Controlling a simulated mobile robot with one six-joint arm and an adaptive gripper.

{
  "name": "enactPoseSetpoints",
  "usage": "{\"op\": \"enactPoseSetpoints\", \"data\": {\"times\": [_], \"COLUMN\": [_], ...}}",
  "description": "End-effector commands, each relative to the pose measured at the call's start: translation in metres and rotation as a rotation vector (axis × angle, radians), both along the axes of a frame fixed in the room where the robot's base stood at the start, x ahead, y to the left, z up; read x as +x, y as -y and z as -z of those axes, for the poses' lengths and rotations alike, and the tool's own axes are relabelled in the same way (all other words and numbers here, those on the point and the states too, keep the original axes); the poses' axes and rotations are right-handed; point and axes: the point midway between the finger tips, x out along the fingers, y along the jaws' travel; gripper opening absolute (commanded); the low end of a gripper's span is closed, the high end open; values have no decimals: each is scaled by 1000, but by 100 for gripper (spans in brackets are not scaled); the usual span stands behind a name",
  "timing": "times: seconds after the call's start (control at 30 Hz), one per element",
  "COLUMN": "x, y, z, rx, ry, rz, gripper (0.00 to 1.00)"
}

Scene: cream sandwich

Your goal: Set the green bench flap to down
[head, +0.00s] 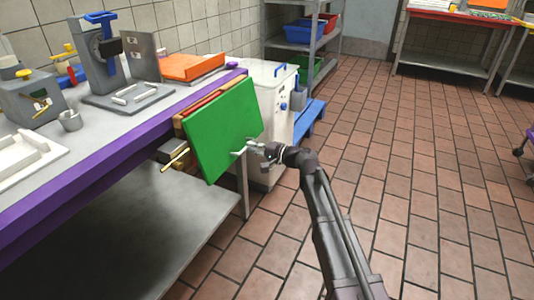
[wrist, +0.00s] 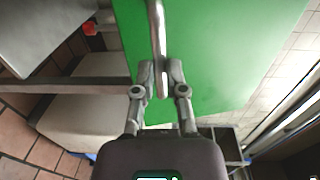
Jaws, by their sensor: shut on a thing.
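The green bench flap (head: 222,128) is a flat panel at the purple-edged end of the bench (head: 95,180). It stands steeply tilted, its lower edge well below the bench top. In the wrist view the flap (wrist: 225,60) fills the upper middle, with a metal bar handle (wrist: 157,30) running along its face. My gripper (head: 248,149) is at the flap's right side in the head view. In the wrist view my gripper (wrist: 161,78) is shut on the end of the handle, one finger on each side. The flap's hinge is not clearly visible.
A white cabinet (head: 271,82) stands just behind the flap, beside a blue step (head: 310,118). Brass-coloured rods (head: 176,160) stick out below the flap's left side. An orange tray (head: 190,67) and a dispenser stand on the bench.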

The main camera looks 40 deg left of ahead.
Motion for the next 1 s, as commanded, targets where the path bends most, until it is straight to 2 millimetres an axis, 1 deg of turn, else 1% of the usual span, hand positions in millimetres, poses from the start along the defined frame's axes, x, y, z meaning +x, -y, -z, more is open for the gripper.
{"op": "enactPoseSetpoints", "data": {"times": [0.03, 0.1, 0.5, 0.7, 1.0], "x": [-1, -4, -14, -16, -18], "y": [-7, -15, -48, -55, -59], "z": [5, 8, 20, 23, 23], "rx": [1, 3, 0, -2, -2], "ry": [1, 1, 4, 6, 6], "rz": [0, -3, -10, -10, -13], "gripper": [0, 0, 0, 0, 0]}}
